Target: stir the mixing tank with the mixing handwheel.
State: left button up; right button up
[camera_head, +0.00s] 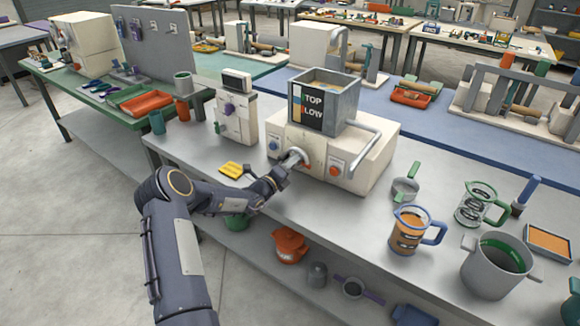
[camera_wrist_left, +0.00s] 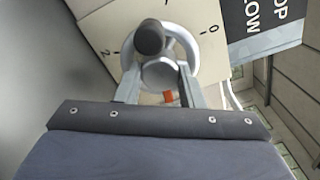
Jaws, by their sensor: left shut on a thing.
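The mixing tank (camera_head: 347,108) is a grey open-topped box with a "TOP" and "LOW" label panel, set on a cream machine body (camera_head: 362,158). The mixing handwheel (camera_head: 297,156) is a pale wheel on the machine's front. In the left wrist view the handwheel (camera_wrist_left: 188,42) shows a grey rim and a dark round knob, with dial marks behind it. My left gripper (camera_head: 288,165) is at the handwheel; in the left wrist view its fingers (camera_wrist_left: 160,82) are on either side of a grey round part of the wheel, shut on it. My right gripper is out of view.
A blue knob (camera_head: 273,145) and an orange knob (camera_head: 335,170) flank the handwheel. A yellow piece (camera_head: 232,169) lies on the bench to the left. A small pan (camera_head: 404,190), an orange-filled jug (camera_head: 408,232) and a grey pot (camera_head: 492,275) stand to the right.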

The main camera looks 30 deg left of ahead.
pick_arm(q)
jog(key=m+b, duration=0.3)
jog(key=m, duration=0.1)
jog(key=shift+f+b, duration=0.2)
jog(key=shift+b, duration=0.15)
jog(key=m+b, duration=0.4)
jog(key=b, duration=0.1)
jog(key=m+b, duration=0.2)
jog(key=shift+f+m, duration=0.25)
jog(key=shift+m, duration=0.15)
jog(key=m+b, duration=0.7)
jog(key=b, duration=0.6)
jog(key=shift+a+r, duration=0.1)
jog(key=shift+r+m+b, duration=0.25)
jog(key=shift+m+b, duration=0.75)
jog(key=shift+b, duration=0.2)
jog(key=o, duration=1)
